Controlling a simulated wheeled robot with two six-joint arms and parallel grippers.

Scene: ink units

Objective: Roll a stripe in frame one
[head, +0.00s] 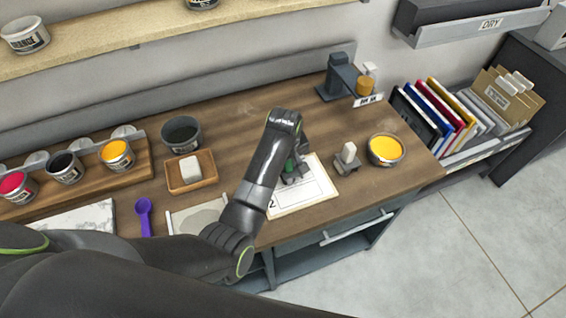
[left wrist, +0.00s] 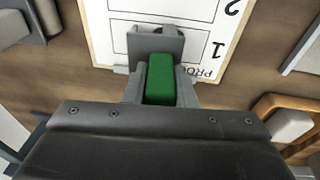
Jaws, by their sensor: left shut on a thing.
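My left gripper (head: 291,174) is over the left part of the white proof sheet (head: 316,188), shut on an upright green handle (head: 289,164). In the left wrist view the green handle (left wrist: 160,84) sits between the jaws (left wrist: 160,90), with a grey tool body (left wrist: 158,44) beyond it, at the sheet. The sheet (left wrist: 232,62) shows there upside down, with printed boxes numbered 1 and 2. Frame one lies around the tool, partly hidden by it. I cannot tell whether the tool touches the paper. I see no clear ink stripe.
Right of the sheet stand a grey holder with a white block (head: 348,154) and an open tub of yellow ink (head: 386,149). Left are a wooden tray with a white block (head: 191,169), a dark pot (head: 182,134) and a purple scoop (head: 144,215). Folders (head: 445,110) stand at right.

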